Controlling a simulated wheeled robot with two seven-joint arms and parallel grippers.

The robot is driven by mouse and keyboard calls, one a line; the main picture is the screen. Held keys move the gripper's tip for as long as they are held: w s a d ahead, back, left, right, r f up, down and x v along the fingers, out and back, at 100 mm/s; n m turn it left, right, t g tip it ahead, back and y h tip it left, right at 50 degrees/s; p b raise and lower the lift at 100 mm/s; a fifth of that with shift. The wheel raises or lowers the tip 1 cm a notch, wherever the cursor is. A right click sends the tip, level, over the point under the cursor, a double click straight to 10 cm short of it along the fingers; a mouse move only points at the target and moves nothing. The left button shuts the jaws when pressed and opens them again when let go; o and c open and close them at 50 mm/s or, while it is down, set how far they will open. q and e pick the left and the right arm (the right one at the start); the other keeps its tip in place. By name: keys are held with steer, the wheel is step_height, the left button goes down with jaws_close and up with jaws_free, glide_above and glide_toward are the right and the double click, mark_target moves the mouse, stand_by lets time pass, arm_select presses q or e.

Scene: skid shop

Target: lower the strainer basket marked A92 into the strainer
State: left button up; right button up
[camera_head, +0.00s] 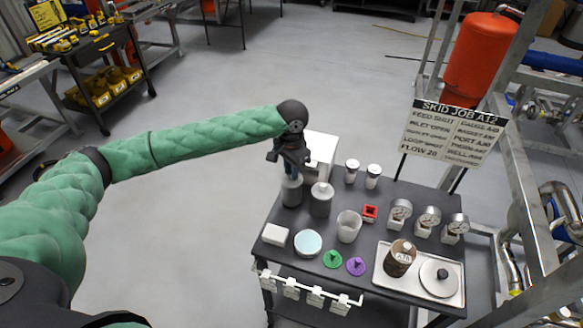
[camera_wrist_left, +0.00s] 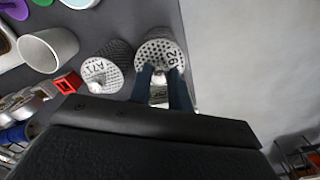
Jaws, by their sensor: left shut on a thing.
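My left gripper (camera_head: 289,176) points down at the back left of the dark table. It is shut on the grey perforated basket (camera_head: 291,193). In the left wrist view, the fingers (camera_wrist_left: 165,80) close at the middle of its top, where "92" shows beside them (camera_wrist_left: 158,50); the letter is hidden. I cannot tell if it is clear of the table. A second grey basket (camera_head: 321,203) stands just right of it; its top reads like A77 in the left wrist view (camera_wrist_left: 100,76). I cannot make out for certain which thing is the strainer. My right gripper is not in view.
A tray (camera_head: 415,287) holds a brown cylinder (camera_head: 399,262) and a round grey lid (camera_head: 438,282). A white open cup (camera_head: 349,226), red block (camera_head: 369,213), several gauges (camera_head: 428,217) and green and purple discs (camera_head: 356,266) stand nearby. A sign (camera_head: 455,130) rises behind.

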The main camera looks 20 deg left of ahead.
arm_select(q)
steer(key=shift+f, duration=0.5)
steer(key=shift+f+p, duration=0.35)
steer(key=shift+p, duration=0.2)
stand_by(0.4)
steer(key=o, duration=0.9)
steer(key=shift+o, duration=0.4)
steer(key=shift+o, duration=1.2)
